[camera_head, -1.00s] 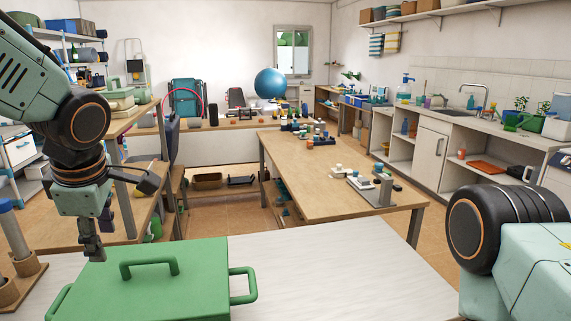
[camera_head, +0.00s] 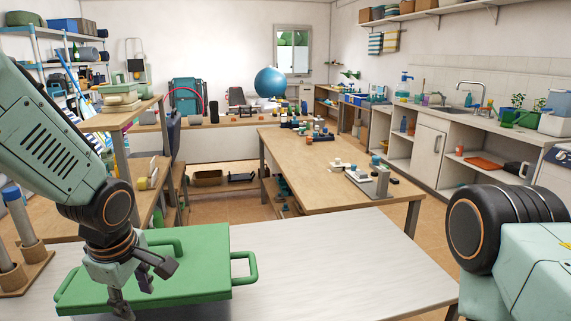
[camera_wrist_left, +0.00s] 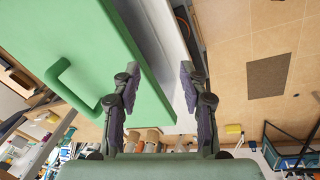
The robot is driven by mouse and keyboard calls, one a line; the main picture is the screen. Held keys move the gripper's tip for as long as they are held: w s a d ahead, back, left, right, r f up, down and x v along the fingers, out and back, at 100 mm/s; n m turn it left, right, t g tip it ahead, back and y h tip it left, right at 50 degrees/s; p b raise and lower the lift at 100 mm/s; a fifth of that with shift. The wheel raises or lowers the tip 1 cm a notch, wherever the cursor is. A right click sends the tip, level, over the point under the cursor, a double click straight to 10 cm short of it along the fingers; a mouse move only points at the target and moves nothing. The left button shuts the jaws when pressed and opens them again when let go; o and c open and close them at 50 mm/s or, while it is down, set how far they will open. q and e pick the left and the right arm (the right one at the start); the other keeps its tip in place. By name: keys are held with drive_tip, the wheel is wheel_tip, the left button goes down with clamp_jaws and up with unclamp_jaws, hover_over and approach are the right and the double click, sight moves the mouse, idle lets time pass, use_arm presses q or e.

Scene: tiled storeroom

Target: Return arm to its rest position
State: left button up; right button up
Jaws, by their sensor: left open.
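My left arm (camera_head: 55,150) comes in from the left, bent downward at its wrist. My left gripper (camera_head: 133,292) hangs in front of the left part of a green flat-topped box or lid with handles (camera_head: 195,265). In the left wrist view the two dark fingers of the gripper (camera_wrist_left: 160,80) are apart with nothing held between them. The green surface (camera_wrist_left: 60,35) fills the upper left there, behind the left finger; whether they touch cannot be told. My right arm (camera_head: 520,260) shows only as a link at the lower right; its gripper is out of view.
The green piece lies on a pale table (camera_head: 330,255) with free room to its right. A wooden rack with pegs (camera_head: 25,260) stands left of my gripper. A wooden table (camera_head: 315,170) with small objects is beyond. Shelves (camera_head: 120,115) stand at the left.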

use_arm(q)
drive_tip(key=s+d+f+m+g+h+b, duration=0.1)
drive_tip(key=s+f+m, duration=0.15)
drive_tip(key=f, duration=0.55)
drive_tip(key=s+d+f+m+b, duration=0.2)
drive_tip(key=s+f, duration=0.2)
drive_tip(key=f, duration=0.4)
drive_tip(key=s+f+m+g+b, duration=0.1)
drive_tip(key=s+f+m+b, duration=0.3)
drive_tip(key=s+f+m, duration=0.7)
drive_tip(key=s+f, duration=0.8)
drive_tip(key=s, duration=0.3)
